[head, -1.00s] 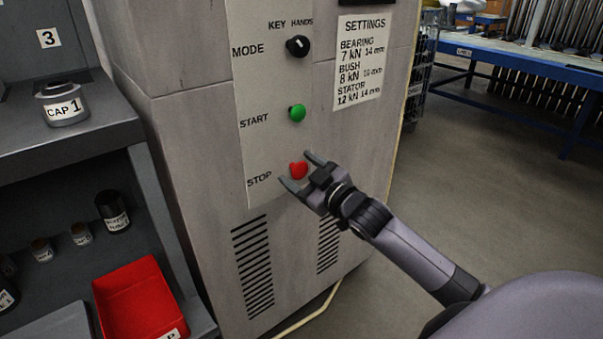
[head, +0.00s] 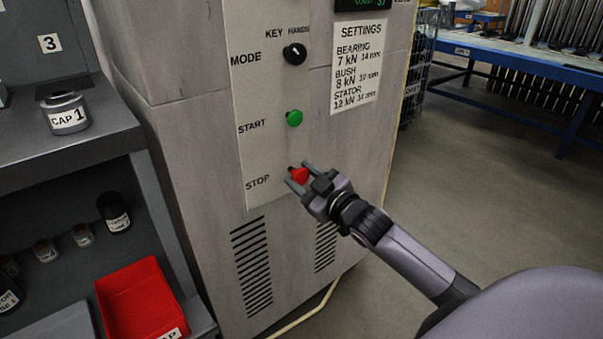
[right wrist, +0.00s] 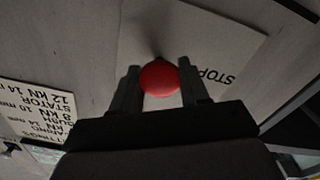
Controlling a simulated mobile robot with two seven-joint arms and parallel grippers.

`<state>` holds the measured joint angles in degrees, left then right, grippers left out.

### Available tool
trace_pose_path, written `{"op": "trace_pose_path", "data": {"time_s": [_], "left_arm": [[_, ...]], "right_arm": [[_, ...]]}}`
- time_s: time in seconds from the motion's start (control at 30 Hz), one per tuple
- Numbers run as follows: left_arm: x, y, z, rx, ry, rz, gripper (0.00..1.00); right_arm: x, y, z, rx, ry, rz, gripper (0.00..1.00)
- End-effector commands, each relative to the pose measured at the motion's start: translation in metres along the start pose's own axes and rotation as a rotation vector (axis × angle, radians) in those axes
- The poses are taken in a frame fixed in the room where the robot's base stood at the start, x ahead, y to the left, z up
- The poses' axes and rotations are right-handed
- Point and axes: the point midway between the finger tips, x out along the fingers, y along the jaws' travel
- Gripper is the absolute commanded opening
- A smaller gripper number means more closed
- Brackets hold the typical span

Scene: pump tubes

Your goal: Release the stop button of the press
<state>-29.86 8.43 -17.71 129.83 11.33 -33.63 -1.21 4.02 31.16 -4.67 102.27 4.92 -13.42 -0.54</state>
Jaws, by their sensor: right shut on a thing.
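The red stop button (head: 299,175) sits low on the press's pale control panel (head: 262,150), beside the word STOP. My right gripper (head: 300,178) is at the button, with one finger on each side of it, shut on it. In the right wrist view the red button (right wrist: 159,78) shows as a round head between the two fingers (right wrist: 160,88), with a dark stem behind it. The green start button (head: 294,118) and the black mode knob (head: 294,53) are above it on the panel. My left gripper is not in view.
The grey press body (head: 190,150) has vent slots below the panel. A settings sheet (head: 357,65) is to the panel's right. At left, a shelf holds a cap 1 part (head: 66,112) and a red bin (head: 140,300). Open floor lies to the right.

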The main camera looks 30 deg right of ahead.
Motion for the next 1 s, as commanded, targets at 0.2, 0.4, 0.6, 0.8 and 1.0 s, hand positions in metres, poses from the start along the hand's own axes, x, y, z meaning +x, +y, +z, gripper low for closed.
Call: {"op": "trace_pose_path", "data": {"time_s": [0.2,0.4,0.6,0.8,1.0], "left_arm": [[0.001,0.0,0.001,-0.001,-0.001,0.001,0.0],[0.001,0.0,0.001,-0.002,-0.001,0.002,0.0],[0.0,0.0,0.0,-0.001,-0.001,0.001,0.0],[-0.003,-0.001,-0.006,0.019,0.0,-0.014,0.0],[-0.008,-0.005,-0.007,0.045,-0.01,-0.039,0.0]], "right_arm": [[-0.001,-0.003,0.001,0.001,0.0,-0.004,0.64],[-0.001,-0.002,0.001,0.001,0.0,-0.003,0.71],[-0.004,-0.001,0.001,0.001,-0.001,-0.003,0.71],[-0.022,-0.001,0.0,0.002,-0.003,-0.004,0.71],[-0.048,-0.001,0.0,0.001,-0.003,-0.004,0.71]]}}
